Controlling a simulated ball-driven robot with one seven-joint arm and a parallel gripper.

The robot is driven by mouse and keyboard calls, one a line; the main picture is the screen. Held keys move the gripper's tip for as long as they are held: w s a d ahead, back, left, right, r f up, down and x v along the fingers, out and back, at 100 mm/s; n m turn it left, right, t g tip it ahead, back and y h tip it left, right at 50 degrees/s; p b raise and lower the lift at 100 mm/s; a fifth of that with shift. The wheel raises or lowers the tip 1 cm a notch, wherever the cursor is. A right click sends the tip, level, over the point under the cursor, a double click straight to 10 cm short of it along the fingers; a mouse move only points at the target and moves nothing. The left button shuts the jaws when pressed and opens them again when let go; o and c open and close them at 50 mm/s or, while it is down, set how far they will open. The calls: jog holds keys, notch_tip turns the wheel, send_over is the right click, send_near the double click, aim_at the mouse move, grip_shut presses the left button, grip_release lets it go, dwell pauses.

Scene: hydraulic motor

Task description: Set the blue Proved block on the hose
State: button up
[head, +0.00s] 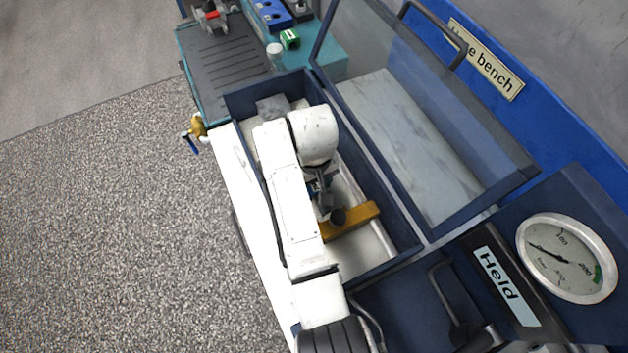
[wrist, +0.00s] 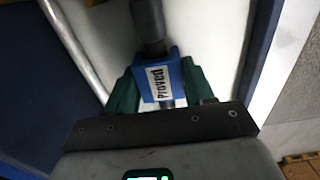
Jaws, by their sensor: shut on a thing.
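The blue Proved block (wrist: 158,80) is between the green fingers of my gripper (wrist: 157,84) in the wrist view, its white label facing the camera. My gripper is shut on it. A dark hose (wrist: 148,22) runs up from the block's far edge in the same view. The block overlaps or meets the hose's near end; I cannot tell whether it sits on it or only lies in front. In the head view my white arm reaches into the dark blue trough and hides most of the gripper and the block.
The trough (head: 405,228) has raised dark walls close around my arm. A yellow-brown bracket (head: 352,219) with a black round part lies across it. A framed clear cover (head: 425,110) stands along its right side. A pressure gauge (head: 567,258) is at lower right.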

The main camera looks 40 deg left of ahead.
dwell(0.3)
jog(key=o, duration=1.1)
notch_tip(320, 180, up, 11)
jog(key=shift+f, duration=0.15)
dwell(0.4)
